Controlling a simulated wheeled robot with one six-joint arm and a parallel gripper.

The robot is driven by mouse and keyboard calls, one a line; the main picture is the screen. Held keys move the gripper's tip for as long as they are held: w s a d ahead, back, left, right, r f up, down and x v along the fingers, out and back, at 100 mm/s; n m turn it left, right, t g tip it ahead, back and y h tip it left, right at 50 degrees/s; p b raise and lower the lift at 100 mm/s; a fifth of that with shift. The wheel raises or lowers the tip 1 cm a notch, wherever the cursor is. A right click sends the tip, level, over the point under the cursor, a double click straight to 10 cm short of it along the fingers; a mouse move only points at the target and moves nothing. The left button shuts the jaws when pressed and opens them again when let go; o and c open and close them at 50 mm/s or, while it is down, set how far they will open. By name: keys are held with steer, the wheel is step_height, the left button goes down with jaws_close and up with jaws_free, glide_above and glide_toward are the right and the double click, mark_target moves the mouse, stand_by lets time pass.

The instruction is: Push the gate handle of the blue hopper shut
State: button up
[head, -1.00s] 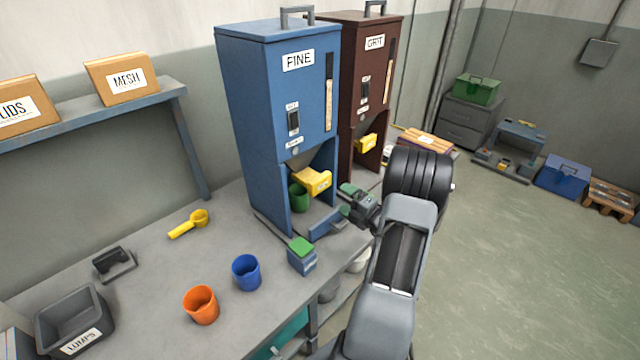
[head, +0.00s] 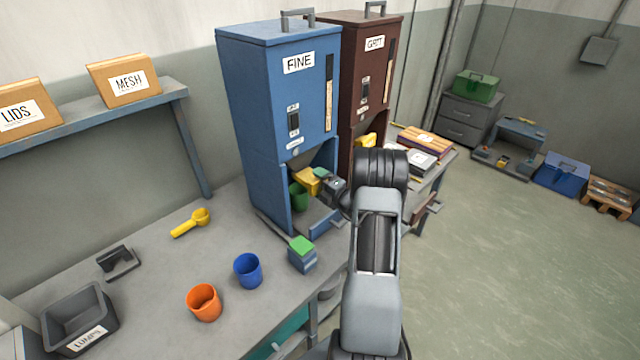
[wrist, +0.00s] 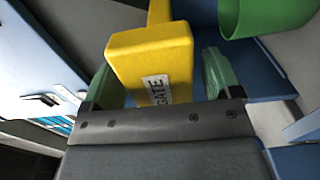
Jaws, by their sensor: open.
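The blue hopper (head: 250,110), labelled FINE, stands on the bench in the head view. Its yellow gate handle (head: 308,182) juts from the open bay and is partly hidden by my gripper. In the wrist view the yellow handle (wrist: 150,55), marked GATE, lies between my gripper's (wrist: 165,85) two green-tipped fingers. The fingers are open, one on each side; I cannot tell whether they touch it. In the head view my gripper (head: 325,178) is at the front of the bay. A green cup (head: 298,197) stands in the bay under the handle, and it also shows in the wrist view (wrist: 265,15).
A brown hopper (head: 360,60), labelled GRIT, stands just behind. A small box with a green top (head: 302,255), a blue cup (head: 247,271), an orange cup (head: 204,303) and a yellow scoop (head: 190,222) are on the bench. The bench between scoop and cups is clear.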

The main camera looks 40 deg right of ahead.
steer(key=shift+c, duration=0.4)
steer(key=c, duration=1.2)
steer(key=w, duration=0.1)
steer(key=w+b, duration=0.1)
steer(key=w, duration=0.2)
steer(key=shift+w+a, duration=0.3)
steer(key=shift+a, duration=0.1)
steer(key=shift+r, duration=0.1)
steer(key=o, duration=0.9)
steer(key=shift+c, duration=0.2)
steer(key=shift+o, duration=0.8)
steer(key=shift+w, duration=0.2)
steer(key=shift+o, duration=1.3)
steer(key=shift+s, duration=0.1)
